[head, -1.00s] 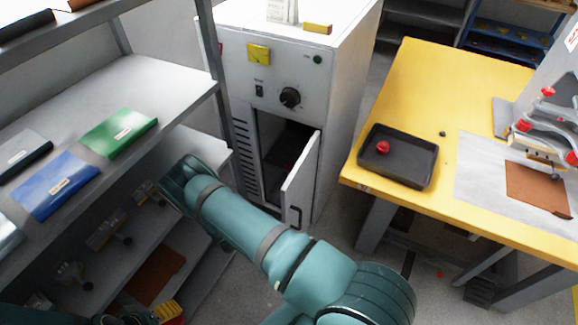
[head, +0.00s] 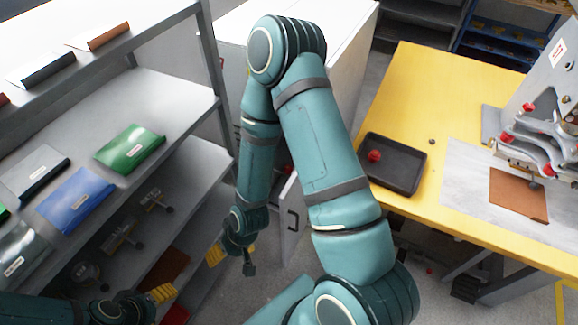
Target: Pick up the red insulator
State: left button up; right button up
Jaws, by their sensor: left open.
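A small red piece, which looks like the red insulator (head: 374,156), sits in the left part of a black tray (head: 408,186) on the yellow table. My left gripper (head: 160,297) is at the lower left, near the shelves, open and far from the red piece. My right arm rises through the middle and bends down again. Its gripper (head: 232,260) hangs between the shelves and the cabinet door, well left of the tray. How its fingers stand is unclear.
The yellow table (head: 420,85) carries a press with red-tipped levers (head: 530,150) and a brown sheet (head: 518,194). A white cabinet (head: 350,50), its door (head: 291,215) ajar, is mostly behind my right arm. Grey shelves (head: 185,95) hold green and blue packs at left.

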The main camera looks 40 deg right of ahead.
aim_at(288, 169)
jog(key=i+l, duration=0.1)
jog(key=l, duration=0.35)
jog(key=i+l, duration=0.1)
jog(key=l, duration=0.3)
jog(key=i+l, duration=0.15)
jog(key=l, duration=0.3)
